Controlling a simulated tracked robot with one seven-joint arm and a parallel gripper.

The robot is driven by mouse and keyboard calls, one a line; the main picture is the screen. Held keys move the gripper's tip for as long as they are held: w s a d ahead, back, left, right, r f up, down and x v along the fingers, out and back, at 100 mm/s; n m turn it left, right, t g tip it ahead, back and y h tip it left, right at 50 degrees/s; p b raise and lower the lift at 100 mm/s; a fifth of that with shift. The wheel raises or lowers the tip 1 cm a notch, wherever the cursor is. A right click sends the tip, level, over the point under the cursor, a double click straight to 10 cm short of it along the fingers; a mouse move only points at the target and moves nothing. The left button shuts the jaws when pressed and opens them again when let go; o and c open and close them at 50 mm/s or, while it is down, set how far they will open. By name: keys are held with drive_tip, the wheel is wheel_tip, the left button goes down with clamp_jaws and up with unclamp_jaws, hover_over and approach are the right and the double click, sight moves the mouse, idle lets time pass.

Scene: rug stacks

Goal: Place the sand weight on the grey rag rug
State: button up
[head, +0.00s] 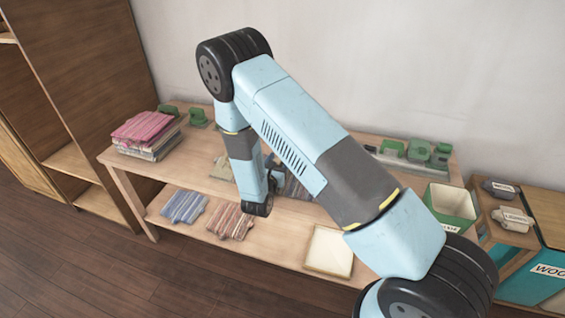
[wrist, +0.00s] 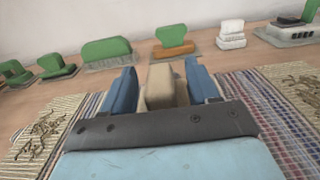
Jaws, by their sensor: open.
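The sand weight (wrist: 166,86) is a beige block between the two blue fingers of my gripper (wrist: 160,72) in the wrist view. The fingers stand apart on either side of it; contact with them is not clear. Below and beside it lies a striped rug (wrist: 262,108) with grey, blue and red bands, which could be the grey rag rug. Its middle is hidden by my gripper. In the head view a greyish rug (head: 296,188) shows on the table, partly behind my arm. My gripper (head: 270,184) is low over the table there, and the weight is hidden.
Beige patterned mats (wrist: 42,125) flank the striped rug. A pink rug stack (head: 143,130) stands left, a green box (head: 449,206) right.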

drive_tip(key=shift+s, duration=0.1)
drive_tip(key=v, duration=1.2)
drive_tip(key=d+r+m+g+h, duration=0.9)
drive_tip(key=d+r+m, duration=0.4)
drive_tip(key=d+r, duration=0.45)
drive_tip(key=s+d+r+m+g+y, duration=0.8)
drive_tip(key=s+d+r+m, duration=0.2)
drive_tip(key=s+r+m, duration=0.3)
drive_tip(key=s+a+r+m+t+y, duration=0.1)
drive_tip(key=s+r+m+t+y, duration=0.4)
drive_tip(key=s+r, duration=0.4)
wheel_tip(320, 180, up, 2)
drive_tip(key=shift+s+r+m+t+y, duration=0.15)
drive_tip(key=shift+s+m+t+y, duration=0.25)
drive_tip(key=shift+y, duration=0.7)
drive_tip(key=shift+w, duration=0.1)
